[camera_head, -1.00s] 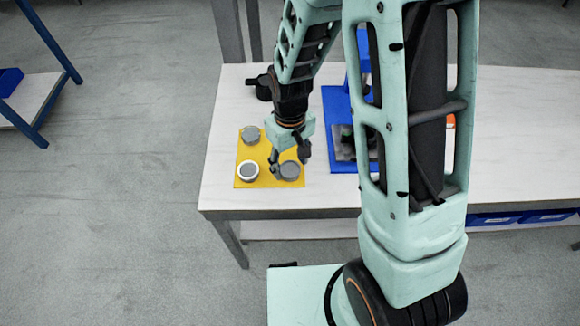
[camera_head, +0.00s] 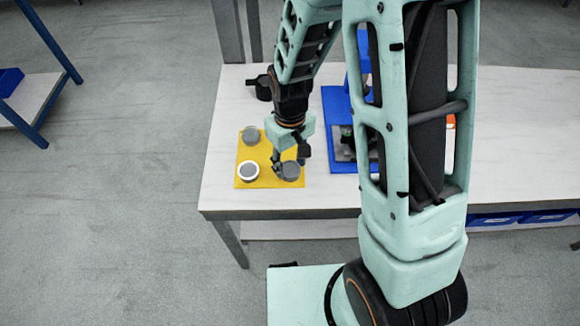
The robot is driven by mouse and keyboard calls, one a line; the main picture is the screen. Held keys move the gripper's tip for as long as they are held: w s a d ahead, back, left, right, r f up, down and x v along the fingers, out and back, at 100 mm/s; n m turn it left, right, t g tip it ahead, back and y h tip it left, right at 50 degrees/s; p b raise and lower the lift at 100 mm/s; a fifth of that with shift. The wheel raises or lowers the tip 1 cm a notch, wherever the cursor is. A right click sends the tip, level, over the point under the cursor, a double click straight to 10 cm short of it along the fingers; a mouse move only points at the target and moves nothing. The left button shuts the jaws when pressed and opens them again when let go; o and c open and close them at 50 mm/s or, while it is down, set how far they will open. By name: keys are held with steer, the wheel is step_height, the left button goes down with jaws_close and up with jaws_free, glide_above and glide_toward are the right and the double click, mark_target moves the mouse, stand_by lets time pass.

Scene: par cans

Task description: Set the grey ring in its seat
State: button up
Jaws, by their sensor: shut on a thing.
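A yellow mat (camera_head: 268,181) lies on the white table and bears round pieces. A grey round piece (camera_head: 250,134) is at its back left, and a grey piece with a white rim (camera_head: 248,171) is at its front left. Another grey round piece (camera_head: 291,172), apparently the grey ring, is at the front right. My gripper (camera_head: 289,164) points down over that piece and is shut on it. The fingers hide part of it, and I cannot tell whether it is clear of the mat. I cannot make out the seat for certain.
A blue board (camera_head: 338,103) with a grey and dark fixture (camera_head: 345,147) stands right of the mat, partly hidden by my arm. A dark object (camera_head: 262,87) sits at the table's back left. White table top is bare between mat and board.

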steer(key=shift+r+p, duration=2.15)
steer(key=shift+r, duration=0.75)
